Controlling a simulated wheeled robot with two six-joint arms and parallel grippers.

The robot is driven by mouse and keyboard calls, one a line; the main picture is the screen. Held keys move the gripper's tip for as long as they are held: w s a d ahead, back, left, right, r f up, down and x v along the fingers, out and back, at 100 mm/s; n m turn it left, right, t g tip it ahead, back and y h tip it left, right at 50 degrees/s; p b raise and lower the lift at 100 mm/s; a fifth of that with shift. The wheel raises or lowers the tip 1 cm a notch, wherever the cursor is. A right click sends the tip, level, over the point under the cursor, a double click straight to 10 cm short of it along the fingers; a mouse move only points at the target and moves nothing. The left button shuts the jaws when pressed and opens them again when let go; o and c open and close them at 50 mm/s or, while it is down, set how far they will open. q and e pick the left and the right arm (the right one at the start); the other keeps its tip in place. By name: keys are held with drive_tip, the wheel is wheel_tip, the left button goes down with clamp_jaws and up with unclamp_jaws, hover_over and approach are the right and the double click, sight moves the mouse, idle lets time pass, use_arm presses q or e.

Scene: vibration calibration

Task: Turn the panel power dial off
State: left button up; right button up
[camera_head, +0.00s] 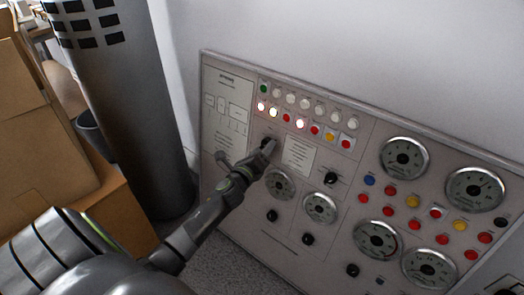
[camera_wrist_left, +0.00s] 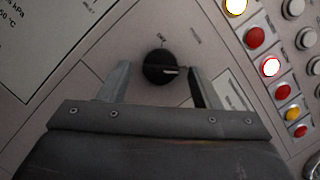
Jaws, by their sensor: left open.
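The control panel (camera_head: 230,135) leans against the wall, grey with dials, lamps and gauges. My left gripper (camera_head: 266,148) reaches its upper left part, close to a black rotary dial (camera_wrist_left: 163,68). In the left wrist view the dial sits between the fingertips of the open left gripper (camera_wrist_left: 158,76), a little beyond them, with gaps on both sides. Its pale pointer mark points right. In the head view the dial is mostly hidden by the gripper. Several lamps above it glow, including a lit lamp (camera_head: 273,112). My right gripper is not in view.
Other black knobs (camera_head: 330,178) and round gauges (camera_head: 320,208) are to the right and below. Red, yellow and white buttons (camera_wrist_left: 255,37) lie close to the right finger. Cardboard boxes (camera_head: 40,130) and a dark grey cylinder (camera_head: 120,100) stand at the left.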

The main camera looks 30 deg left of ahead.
use_arm(q)
drive_tip(key=shift+w, duration=0.1)
drive_tip(key=shift+c, duration=0.5)
drive_tip(key=c, duration=0.9)
